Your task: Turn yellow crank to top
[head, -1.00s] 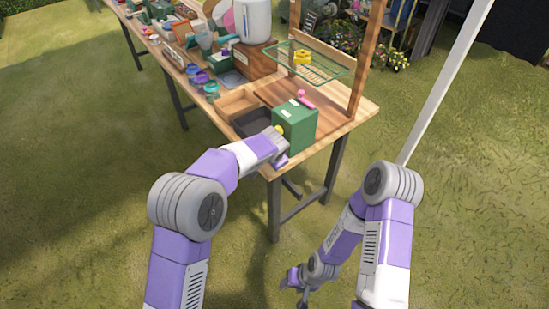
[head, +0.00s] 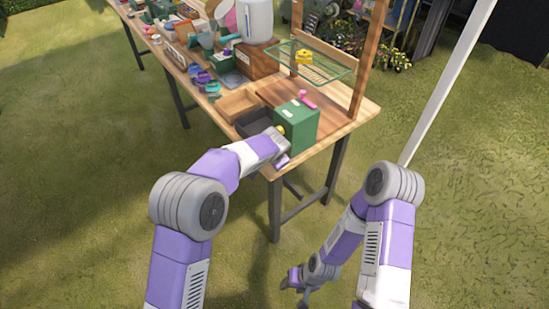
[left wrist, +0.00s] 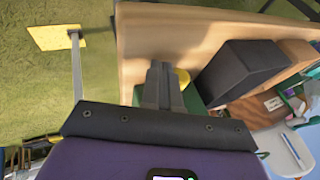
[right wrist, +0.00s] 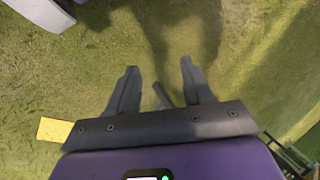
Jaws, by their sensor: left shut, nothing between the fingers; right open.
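A green box (head: 295,127) stands at the near end of the wooden bench. The yellow crank's round knob (head: 281,129) shows on the box's left side, beside my left wrist. In the left wrist view the yellow knob (left wrist: 183,77) lies just right of the fingertips of my left gripper (left wrist: 160,68). That gripper is shut and empty; I cannot tell whether it touches the knob. The crank's arm is hidden. My right gripper (right wrist: 158,75) is open and empty over the grass, low beside the bench.
A wooden post (head: 368,58) rises at the bench's right.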

